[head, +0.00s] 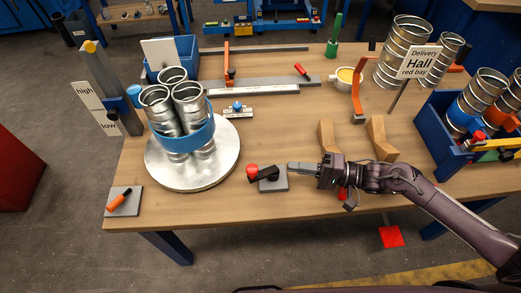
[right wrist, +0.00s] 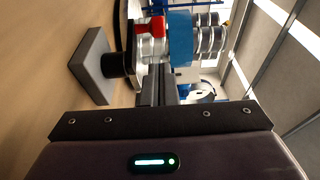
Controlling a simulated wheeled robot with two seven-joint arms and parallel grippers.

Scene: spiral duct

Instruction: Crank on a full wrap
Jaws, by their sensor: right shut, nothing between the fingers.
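A crank with a black arm and red knob (head: 252,170) stands on a grey block (head: 276,184) at the table's front. The knob points left, toward the round turntable (head: 160,172). On the turntable, a bundle of metal spiral ducts (head: 188,94) stands upright with a blue wrap (head: 187,143) around it. My right gripper (head: 291,165) is shut and empty, just right of the crank, its fingers pointing left. In the right wrist view, the shut fingers (right wrist: 155,85) point toward the red knob (right wrist: 152,26), with the grey block (right wrist: 92,66) to the left. My left gripper is not in view.
A post (head: 107,88) with a high/low sign (head: 97,108) stands left of the turntable. An orange-handled switch (head: 121,201) is at the front left corner. Wooden blocks (head: 379,139) stand behind my right arm. A blue crate (head: 437,130) of ducts is at right.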

